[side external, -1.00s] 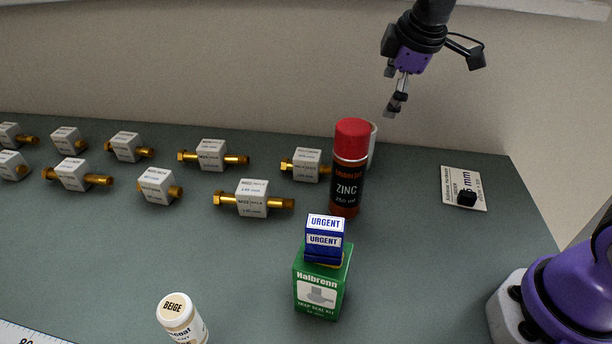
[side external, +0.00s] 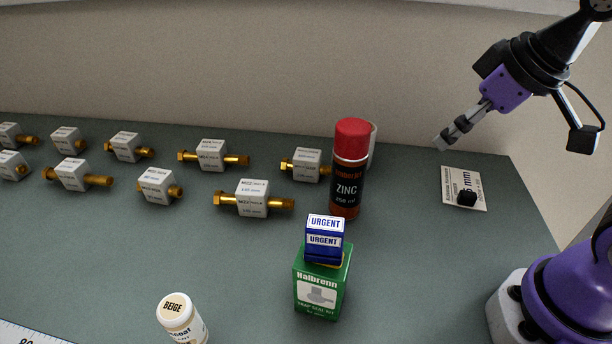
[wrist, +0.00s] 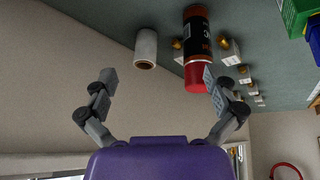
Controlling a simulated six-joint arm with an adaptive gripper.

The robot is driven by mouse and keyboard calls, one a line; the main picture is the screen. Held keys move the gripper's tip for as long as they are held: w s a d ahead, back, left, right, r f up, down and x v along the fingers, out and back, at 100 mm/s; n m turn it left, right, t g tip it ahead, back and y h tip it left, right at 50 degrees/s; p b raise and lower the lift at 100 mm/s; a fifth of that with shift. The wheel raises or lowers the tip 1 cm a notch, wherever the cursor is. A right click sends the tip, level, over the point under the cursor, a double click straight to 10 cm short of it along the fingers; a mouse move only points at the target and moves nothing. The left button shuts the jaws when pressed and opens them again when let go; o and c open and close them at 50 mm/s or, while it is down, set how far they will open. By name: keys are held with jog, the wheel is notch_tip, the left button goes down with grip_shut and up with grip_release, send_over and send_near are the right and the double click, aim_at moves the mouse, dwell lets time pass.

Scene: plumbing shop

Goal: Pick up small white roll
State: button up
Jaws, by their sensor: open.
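The small white roll (wrist: 146,48) stands on the bench in the wrist view, with its brown core hole showing. In the side view only a pale strip of the roll (side external: 373,143) shows, because the red-capped zinc can (side external: 351,168) hides most of it. My gripper (side external: 440,143) is up in the air to the right of the roll and can. In the wrist view its two fingers (wrist: 160,78) are spread wide and nothing is between them. The roll appears beyond the fingertips, with the can (wrist: 197,50) close beside it.
Several brass fittings with white blocks (side external: 211,155) stand in rows on the left. The bench between can and card is clear.

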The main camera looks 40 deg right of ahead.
jog(key=shift+s+a+f+m, duration=0.25)
jog(key=shift+s+f+m, duration=0.35)
jog(key=shift+s+f, duration=0.2)
jog(key=shift+w, duration=0.1)
jog(key=w+d+f+n, duration=0.1)
jog(key=w+f, duration=0.1)
jog(key=w, duration=0.4)
jog(key=w+d+f+g, duration=0.1)
jog(key=w+d+f, duration=0.1)
jog(key=w, duration=0.5)
jog(key=w+d+f+n+y, duration=0.1)
jog(key=w+f, duration=0.1)
jog(key=w, duration=0.4)
jog(key=shift+w+d+n, duration=0.25)
jog(key=shift+w+n, duration=0.05)
jog(key=shift+w, duration=0.1)
jog(key=x, duration=0.6)
jog(key=shift+d, duration=0.1)
jog(key=c, duration=1.3)
